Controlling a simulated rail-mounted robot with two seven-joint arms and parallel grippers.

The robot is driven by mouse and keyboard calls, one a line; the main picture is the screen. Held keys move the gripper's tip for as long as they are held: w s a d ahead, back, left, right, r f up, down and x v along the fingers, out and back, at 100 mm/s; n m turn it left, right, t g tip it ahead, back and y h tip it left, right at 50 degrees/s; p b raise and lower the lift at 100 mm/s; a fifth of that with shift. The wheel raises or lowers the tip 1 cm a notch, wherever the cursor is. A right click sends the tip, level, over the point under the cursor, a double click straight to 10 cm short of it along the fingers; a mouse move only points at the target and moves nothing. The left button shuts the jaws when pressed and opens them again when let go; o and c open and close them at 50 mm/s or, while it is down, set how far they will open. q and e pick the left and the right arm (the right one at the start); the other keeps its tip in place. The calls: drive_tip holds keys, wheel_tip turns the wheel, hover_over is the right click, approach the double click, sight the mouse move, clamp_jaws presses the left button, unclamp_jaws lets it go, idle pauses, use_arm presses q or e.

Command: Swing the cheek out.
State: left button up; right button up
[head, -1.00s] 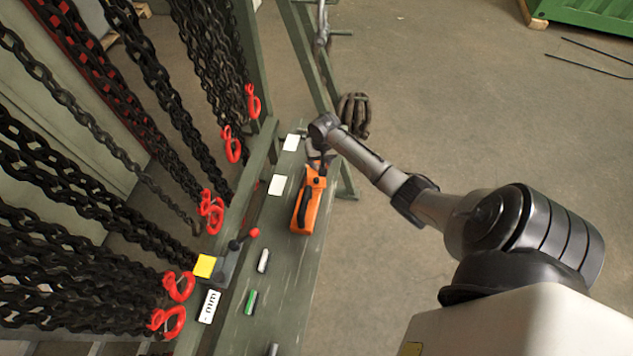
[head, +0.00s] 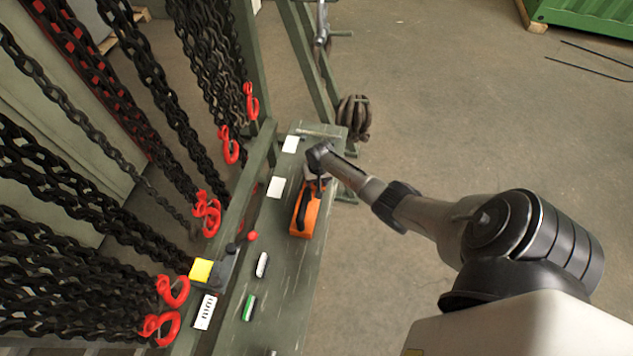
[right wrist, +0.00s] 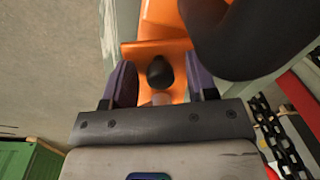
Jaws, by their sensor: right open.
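An orange tool (head: 306,216) with a black handle lies on the green bench (head: 283,265). My right gripper (head: 318,182) is at the far end of this tool, seen from above, and hides part of that end. In the right wrist view, my right gripper (right wrist: 158,68) is open. Its two dark purple fingers stand on either side of a black rounded knob (right wrist: 160,73) on the orange body (right wrist: 163,25), with gaps between. The thick black handle (right wrist: 240,40) curves at upper right. I cannot tell which part is the cheek. My left gripper is not in view.
Black chains (head: 65,165) with red hooks (head: 172,290) hang along the left. A red-knobbed lever (head: 252,236), white cards (head: 276,187) and small marker-like cylinders (head: 262,265) sit on or beside the bench.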

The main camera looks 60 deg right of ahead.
clamp_jaws()
idle(0.6)
